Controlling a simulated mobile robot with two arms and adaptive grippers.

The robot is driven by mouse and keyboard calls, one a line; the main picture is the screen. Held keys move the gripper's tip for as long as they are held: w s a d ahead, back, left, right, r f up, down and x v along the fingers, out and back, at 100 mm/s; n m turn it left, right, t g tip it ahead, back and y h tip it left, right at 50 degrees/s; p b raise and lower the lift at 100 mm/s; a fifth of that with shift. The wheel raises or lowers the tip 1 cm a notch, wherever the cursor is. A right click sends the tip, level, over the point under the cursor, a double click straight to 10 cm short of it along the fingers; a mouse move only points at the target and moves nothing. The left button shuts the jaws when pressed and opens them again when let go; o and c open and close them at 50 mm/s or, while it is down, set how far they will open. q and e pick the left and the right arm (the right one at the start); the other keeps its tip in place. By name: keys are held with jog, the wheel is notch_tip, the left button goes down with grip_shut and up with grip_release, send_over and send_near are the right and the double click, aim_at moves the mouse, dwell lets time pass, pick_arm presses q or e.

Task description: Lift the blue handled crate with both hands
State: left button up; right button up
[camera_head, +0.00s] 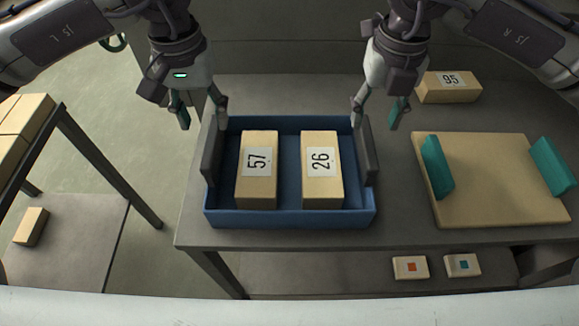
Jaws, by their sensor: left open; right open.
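The blue crate (290,218) sits on the grey table, with a dark grey handle on its left side (211,150) and another on its right side (369,150). Two tan boxes stand inside it, one labelled 57 (257,190) and one labelled 26 (322,190). My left gripper (204,115) is open above the crate's back left corner, near the top of the left handle. My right gripper (375,117) is open above the back right corner, near the top of the right handle. Neither gripper holds anything.
A tan board with two teal handles (490,205) lies on the table to the right. A box labelled 95 (449,90) stands behind it. Small boxes (410,267) lie on a lower shelf. A rack (85,150) with boxes stands at left.

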aim_at(211, 139)
pick_arm(q)
notch_tip(211, 139, down, 7)
jog(key=shift+r, duration=0.2)
pick_arm(e)
notch_tip(211, 139, down, 7)
jog(key=shift+r, duration=0.2)
pick_arm(q)
grip_shut()
pick_arm(e)
grip_shut()
pick_arm(q)
jog(key=shift+r, duration=0.1)
pick_arm(e)
jog(key=shift+r, duration=0.1)
